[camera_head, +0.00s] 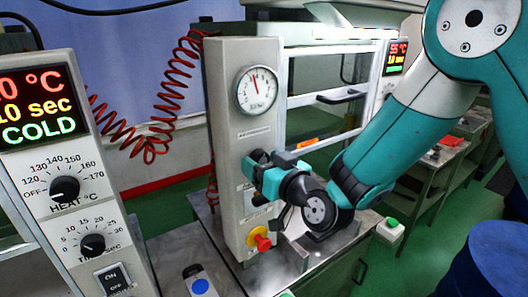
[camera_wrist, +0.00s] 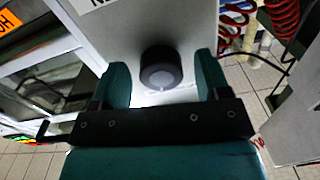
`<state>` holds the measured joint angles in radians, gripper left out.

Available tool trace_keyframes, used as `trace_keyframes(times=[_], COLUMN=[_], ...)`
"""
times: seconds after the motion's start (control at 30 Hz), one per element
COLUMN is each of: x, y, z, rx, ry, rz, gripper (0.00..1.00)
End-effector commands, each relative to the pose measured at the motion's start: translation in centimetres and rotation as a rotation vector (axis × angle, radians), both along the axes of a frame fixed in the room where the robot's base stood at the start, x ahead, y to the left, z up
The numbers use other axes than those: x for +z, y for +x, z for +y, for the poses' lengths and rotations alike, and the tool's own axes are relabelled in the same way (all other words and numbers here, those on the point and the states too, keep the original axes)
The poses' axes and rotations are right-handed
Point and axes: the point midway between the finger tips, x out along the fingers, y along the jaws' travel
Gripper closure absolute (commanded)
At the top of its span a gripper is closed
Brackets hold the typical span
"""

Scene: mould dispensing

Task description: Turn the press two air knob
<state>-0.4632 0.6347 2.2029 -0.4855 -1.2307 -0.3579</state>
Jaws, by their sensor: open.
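The air knob (camera_wrist: 160,68) is a dark round knob with a pale mark, on a light grey panel, seen in the wrist view. My gripper (camera_wrist: 162,76) is open, with one teal finger on each side of the knob and a visible gap on both sides. In the head view my gripper (camera_head: 262,168) is at the front of the grey press column (camera_head: 243,130), below a round pressure gauge (camera_head: 257,90).
A red and yellow stop button (camera_head: 261,240) sits low on the column, under my gripper. A heater panel (camera_head: 75,165) with dials stands at the left. Coiled red air hoses (camera_head: 150,145) hang behind. A blue drum (camera_head: 495,262) is at the lower right.

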Motion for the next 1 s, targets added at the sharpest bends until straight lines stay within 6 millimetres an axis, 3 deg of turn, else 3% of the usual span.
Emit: trace_keyframes(times=[0.3,0.5,0.53,1.0], x=[-0.05,-0.04,-0.04,-0.05], y=[0.16,0.15,0.15,0.15], z=[0.14,0.12,0.12,0.12], rx=[0.0,0.0,0.0,0.0], ry=[0.001,0.001,0.001,0.093], rz=[0.001,0.001,0.001,0.064], gripper=[0.31,0.77,0.8,0.8])
